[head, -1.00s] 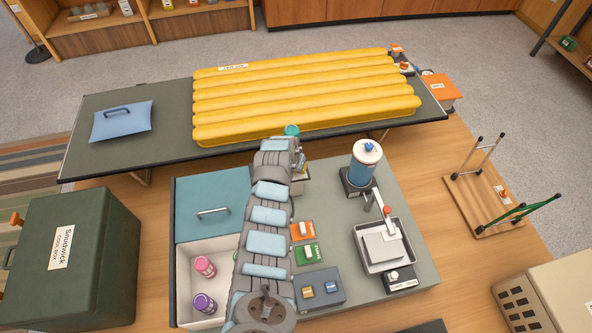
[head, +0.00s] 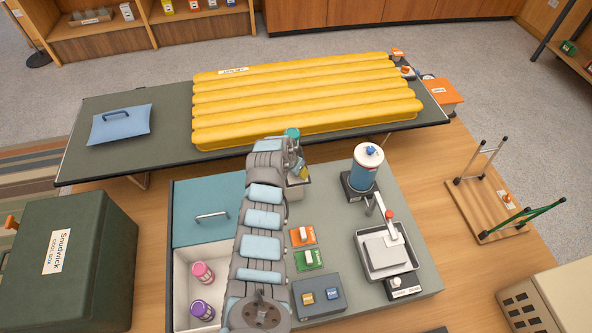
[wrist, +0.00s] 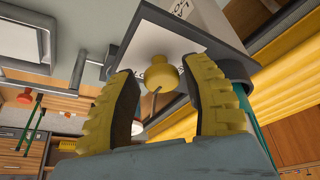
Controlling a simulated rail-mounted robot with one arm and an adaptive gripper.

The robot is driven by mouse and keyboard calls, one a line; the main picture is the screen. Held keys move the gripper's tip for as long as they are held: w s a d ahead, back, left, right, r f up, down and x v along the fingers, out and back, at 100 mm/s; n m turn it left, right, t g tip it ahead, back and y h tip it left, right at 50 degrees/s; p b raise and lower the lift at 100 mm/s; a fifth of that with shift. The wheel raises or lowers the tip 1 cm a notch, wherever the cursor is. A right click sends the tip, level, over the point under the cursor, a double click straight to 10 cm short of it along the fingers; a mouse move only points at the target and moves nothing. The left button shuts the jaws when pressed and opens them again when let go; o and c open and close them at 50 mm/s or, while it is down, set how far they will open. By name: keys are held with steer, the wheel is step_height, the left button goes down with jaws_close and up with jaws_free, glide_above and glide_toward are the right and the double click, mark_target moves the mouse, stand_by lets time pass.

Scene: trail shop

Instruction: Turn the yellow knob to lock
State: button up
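The yellow knob (wrist: 160,75) shows in the wrist view, on the pale front of a dark-edged box (wrist: 190,22) with a partly seen label. My gripper (wrist: 160,70) is open, with one ribbed yellow finger on each side of the knob. The knob sits between the fingertips, with narrow gaps that look clear of contact. In the head view my gripper (head: 301,168) is at the small pale box at the back of the grey worktop (head: 335,200). My arm hides part of that box, and I cannot make out the knob there.
A blue canister (head: 364,172) and a tray with a lever (head: 386,256) stand to the right. Orange (head: 303,236) and green (head: 309,259) switches lie beside my arm. A yellow inflatable mat (head: 300,100) lies on the table behind.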

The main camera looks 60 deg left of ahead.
steer(key=shift+o, duration=0.6)
steer(key=shift+r, duration=0.1)
steer(key=shift+r, duration=0.1)
steer(key=shift+s+r, duration=0.15)
steer(key=shift+r, duration=0.3)
steer(key=shift+s+d+r, duration=0.15)
steer(key=shift+s+r, duration=0.15)
steer(key=shift+r, duration=0.3)
steer(key=v, duration=0.9)
steer(key=shift+r, duration=0.2)
steer(key=shift+d, duration=0.1)
